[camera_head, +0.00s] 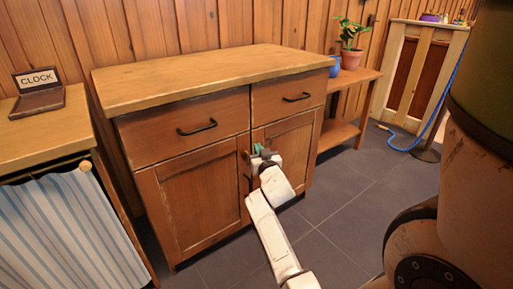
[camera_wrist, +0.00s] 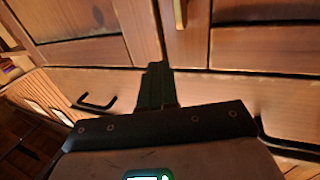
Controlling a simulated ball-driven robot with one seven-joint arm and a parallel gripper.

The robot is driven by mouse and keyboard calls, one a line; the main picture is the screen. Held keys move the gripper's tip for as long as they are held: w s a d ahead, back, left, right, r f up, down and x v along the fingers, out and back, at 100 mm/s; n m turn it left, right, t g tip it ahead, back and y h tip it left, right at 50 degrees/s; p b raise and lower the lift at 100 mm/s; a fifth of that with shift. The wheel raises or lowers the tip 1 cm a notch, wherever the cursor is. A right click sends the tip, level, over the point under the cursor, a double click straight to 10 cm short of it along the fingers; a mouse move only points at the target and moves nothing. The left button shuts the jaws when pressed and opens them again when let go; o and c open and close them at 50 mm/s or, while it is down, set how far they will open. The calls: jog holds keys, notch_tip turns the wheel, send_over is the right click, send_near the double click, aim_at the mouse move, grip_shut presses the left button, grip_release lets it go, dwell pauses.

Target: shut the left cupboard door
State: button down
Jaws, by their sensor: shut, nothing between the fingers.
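The cupboard (camera_head: 215,85) is wooden, with two drawers above two doors. Its left door (camera_head: 195,200) looks flush or nearly flush with the front; I cannot tell if a small gap is left. The right door (camera_head: 298,145) looks flush and is partly hidden by my arm. My gripper (camera_head: 262,152) is shut and empty, in front of the upper middle where the doors meet. In the wrist view my shut fingers (camera_wrist: 155,78) point at the front, with the left door (camera_wrist: 265,45) at upper right and a door handle (camera_wrist: 180,12) at the top. Contact is unclear.
A counter with a striped curtain (camera_head: 70,225) and a clock sign (camera_head: 38,80) stands at the left. A low shelf (camera_head: 350,82) with a potted plant (camera_head: 350,55) is at the right. Grey tiled floor (camera_head: 340,205) lies open in front.

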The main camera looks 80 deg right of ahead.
jog(key=s+a+p, duration=0.4)
jog(key=s+a, duration=0.1)
jog(key=s, duration=0.2)
jog(key=shift+a, duration=0.4)
jog(key=shift+s, duration=0.1)
jog(key=w+a+f+n+g+y, duration=0.1)
jog(key=w+a+f+n+y, duration=0.35)
jog(key=a, duration=0.65)
jog(key=w+a+f+n+g+y, duration=0.1)
jog(key=w+a+f+y, duration=0.2)
jog(key=a+f+y, duration=0.55)
jog(key=s+a+n+g+y, duration=0.1)
jog(key=s+a+n+g, duration=0.3)
jog(key=a, duration=0.7)
jog(key=s+a+n+g+y, duration=0.1)
jog(key=s+a+n+g, duration=0.1)
jog(key=s+a, duration=0.65)
notch_tip(320, 180, up, 31)
jog(key=w+a+p, duration=0.1)
jog(key=a+p, duration=0.1)
jog(key=p, duration=2.8)
jog(key=shift+w+a+f+p, duration=0.15)
jog(key=shift+w+f+p, duration=0.05)
jog(key=shift+w+p, duration=0.2)
